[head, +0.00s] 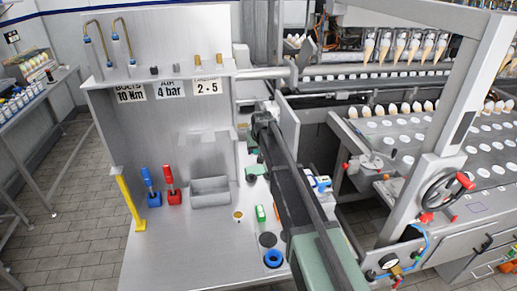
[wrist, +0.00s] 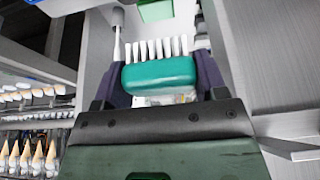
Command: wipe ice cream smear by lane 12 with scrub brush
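The scrub brush shows in the wrist view as a teal block (wrist: 160,73) with a row of white bristles on its far side. My gripper (wrist: 163,76) has its dark purple fingers on the left and right ends of that block, apparently touching both, so it looks shut on the brush. In the head view my arm slants over the bench beside the machine; I cannot make out the gripper or held brush there. The lanes are on the machine plate (head: 458,146) at the right. I cannot make out the smear or any lane number.
The grey bench (head: 190,250) holds a blue-handled tool (head: 151,186), a red-handled tool (head: 171,184), a grey bin (head: 210,192), a small green item (head: 261,213) and a blue ring (head: 273,258). A handwheel (head: 447,193) projects at the machine's front.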

